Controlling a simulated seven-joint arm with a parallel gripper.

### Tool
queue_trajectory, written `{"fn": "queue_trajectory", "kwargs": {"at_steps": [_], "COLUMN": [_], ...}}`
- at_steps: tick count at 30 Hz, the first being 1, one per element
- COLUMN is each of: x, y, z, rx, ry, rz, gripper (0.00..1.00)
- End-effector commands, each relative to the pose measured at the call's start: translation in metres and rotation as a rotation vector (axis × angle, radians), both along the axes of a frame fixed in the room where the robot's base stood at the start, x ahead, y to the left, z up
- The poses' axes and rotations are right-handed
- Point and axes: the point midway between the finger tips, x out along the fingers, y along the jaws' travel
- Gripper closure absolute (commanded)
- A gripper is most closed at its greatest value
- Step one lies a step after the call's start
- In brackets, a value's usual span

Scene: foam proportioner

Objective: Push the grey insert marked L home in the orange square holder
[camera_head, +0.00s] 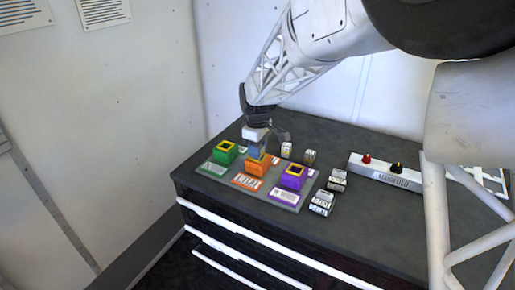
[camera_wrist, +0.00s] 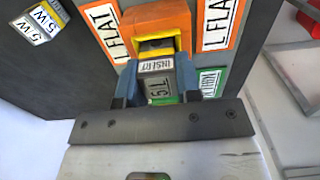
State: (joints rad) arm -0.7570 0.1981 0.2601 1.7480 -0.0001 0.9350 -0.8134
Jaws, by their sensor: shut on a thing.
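The orange square holder (camera_head: 256,169) with a yellow rim stands in the middle of the grey plate (camera_head: 235,171); it also shows at the top of the wrist view (camera_wrist: 158,18). The grey insert (camera_wrist: 158,66) has a white label reading INSERT and a second label with a hard-to-read mark. My gripper (camera_wrist: 156,82) is shut on it, one blue finger on each side. The insert's far end is at the holder's yellow-rimmed opening; how deep it sits I cannot tell.
A green holder (camera_head: 225,153) stands left of the orange one, a purple holder (camera_head: 292,182) right. Several small labelled blocks stand behind and right, including one (camera_head: 337,180). A white manifold box (camera_head: 385,171) with red and black knobs is farther right. The bench front edge is close.

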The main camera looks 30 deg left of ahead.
Motion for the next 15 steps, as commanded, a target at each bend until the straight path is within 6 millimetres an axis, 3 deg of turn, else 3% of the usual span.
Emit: {"fn": "queue_trajectory", "kwargs": {"at_steps": [14, 15], "x": [-0.0001, -0.0001], "y": [0.0001, 0.0001], "z": [-0.0001, 0.0000], "rx": [0.000, 0.000], "ry": [0.000, 0.000], "rz": [0.000, 0.000], "gripper": [0.94, 0.67]}}
